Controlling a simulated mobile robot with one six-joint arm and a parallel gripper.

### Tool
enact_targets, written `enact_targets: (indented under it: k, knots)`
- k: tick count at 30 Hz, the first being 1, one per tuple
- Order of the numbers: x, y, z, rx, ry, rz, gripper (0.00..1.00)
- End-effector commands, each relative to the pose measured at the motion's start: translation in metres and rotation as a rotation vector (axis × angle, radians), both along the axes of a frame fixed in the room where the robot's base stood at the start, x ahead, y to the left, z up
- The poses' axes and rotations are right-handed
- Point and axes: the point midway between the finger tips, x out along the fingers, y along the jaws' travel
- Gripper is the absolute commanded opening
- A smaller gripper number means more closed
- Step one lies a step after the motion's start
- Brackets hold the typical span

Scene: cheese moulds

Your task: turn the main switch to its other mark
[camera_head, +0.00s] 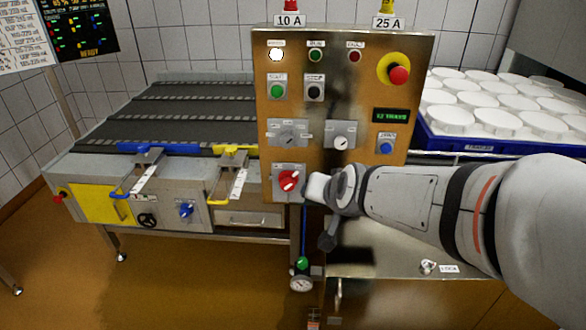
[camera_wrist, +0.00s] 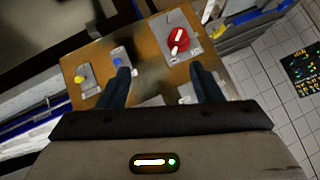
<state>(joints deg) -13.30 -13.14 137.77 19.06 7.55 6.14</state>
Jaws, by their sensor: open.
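The main switch (camera_head: 289,181) is a red rotary handle on a pale plate, low on the left of the brown control panel (camera_head: 264,100). Its handle sits at a slant in the head view; its marks are too small to read. In the wrist view the red switch (camera_wrist: 180,39) shows beyond my fingers, nearer the right one. My gripper (camera_wrist: 160,72) is open, its two dark fingers apart with nothing between them. It appears apart from the switch. In the head view my arm's end is just right of the switch, and the fingertips cannot be made out clearly.
Other panel controls are close by: a grey selector (camera_head: 289,134), a dial (camera_head: 341,142), a blue button (camera_head: 386,147) and a red emergency stop (camera_head: 399,75). A conveyor (camera_head: 165,110) stands left. A blue tray (camera_head: 470,143) of white moulds stands right.

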Motion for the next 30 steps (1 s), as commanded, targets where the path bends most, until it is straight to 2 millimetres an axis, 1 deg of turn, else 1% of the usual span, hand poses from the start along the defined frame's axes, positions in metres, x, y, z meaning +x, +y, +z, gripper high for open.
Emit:
enact_targets:
  k: [1,3,6,9,13,15,18,20,23,26,30]
  knots:
    - [0.02,0.017,-0.032,0.046,-0.061,-0.028,0.59]
    - [0.045,0.036,-0.047,0.114,-0.158,-0.08,0.59]
    - [0.075,0.058,-0.07,0.202,-0.29,-0.172,0.59]
    - [0.095,0.073,-0.092,0.271,-0.413,-0.267,0.59]
    - [0.107,0.085,-0.115,0.329,-0.549,-0.371,0.59]
    - [0.109,0.089,-0.122,0.346,-0.606,-0.413,0.59]
    - [0.11,0.092,-0.128,0.362,-0.662,-0.451,0.59]
    - [0.11,0.092,-0.13,0.365,-0.681,-0.466,0.59]
    - [0.116,0.091,-0.129,0.369,-0.697,-0.478,0.59]
    - [0.13,0.089,-0.128,0.368,-0.698,-0.479,0.59]
    - [0.153,0.087,-0.128,0.367,-0.698,-0.479,0.59]
